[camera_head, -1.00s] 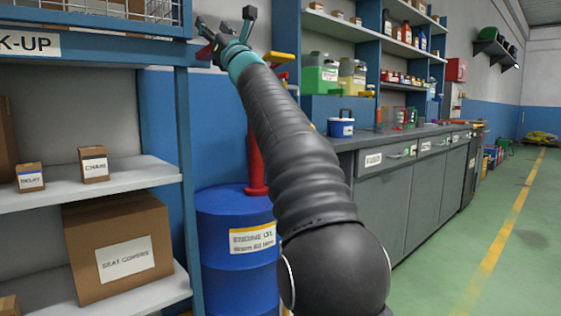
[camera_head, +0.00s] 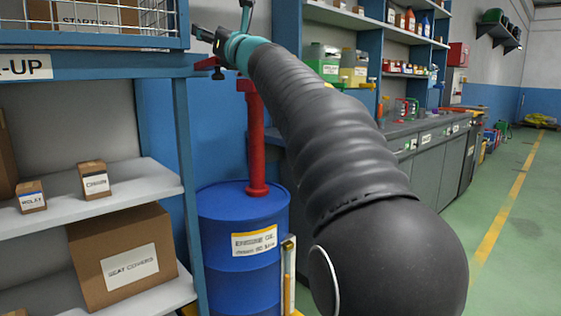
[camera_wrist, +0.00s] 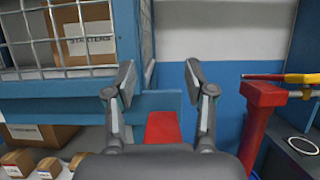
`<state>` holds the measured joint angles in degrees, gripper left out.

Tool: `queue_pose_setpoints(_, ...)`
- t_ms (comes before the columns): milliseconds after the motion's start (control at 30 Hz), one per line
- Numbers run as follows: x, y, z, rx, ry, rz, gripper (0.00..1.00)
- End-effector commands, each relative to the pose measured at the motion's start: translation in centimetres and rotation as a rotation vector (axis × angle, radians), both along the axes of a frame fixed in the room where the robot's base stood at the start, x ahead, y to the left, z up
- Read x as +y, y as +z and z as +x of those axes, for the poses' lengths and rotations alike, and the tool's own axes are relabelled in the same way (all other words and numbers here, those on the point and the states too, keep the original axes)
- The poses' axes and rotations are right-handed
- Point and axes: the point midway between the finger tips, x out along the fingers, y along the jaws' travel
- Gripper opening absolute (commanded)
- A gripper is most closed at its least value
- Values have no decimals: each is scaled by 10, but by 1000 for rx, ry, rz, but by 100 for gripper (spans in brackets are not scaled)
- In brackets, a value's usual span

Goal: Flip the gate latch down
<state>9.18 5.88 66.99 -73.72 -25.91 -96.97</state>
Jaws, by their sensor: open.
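The wire-mesh gate (camera_head: 115,15) closes the upper shelf at the top left; it also shows in the wrist view (camera_wrist: 25,45). A red piece (camera_wrist: 163,127) on the blue frame just right of the gate looks like the latch. In the head view a bit of red (camera_head: 207,62) shows under my gripper, probably the same piece. My gripper (camera_wrist: 160,78) is open and empty. Its two fingers stand on either side of the red piece in the wrist view, apart from it as far as I can tell. The latch's pivot is not clear.
A red pump (camera_head: 257,140) stands on a blue oil drum (camera_head: 235,215) below my arm; its yellow handle (camera_wrist: 302,78) is right of my gripper. A STARTERS box (camera_wrist: 90,35) sits behind the mesh. Lower shelves hold cartons (camera_head: 125,258). The floor at the right (camera_head: 505,235) is clear.

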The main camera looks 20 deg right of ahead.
Motion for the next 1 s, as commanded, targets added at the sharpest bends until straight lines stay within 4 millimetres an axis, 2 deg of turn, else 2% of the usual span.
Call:
queue_pose_setpoints(767, -33, -49, -107, -2, 1, -1, 54)
queue_pose_setpoints(867, -38, -52, -112, 37, 0, 142, 54)
queue_pose_setpoints(1000, -48, -66, -118, 101, -7, 383, 54)
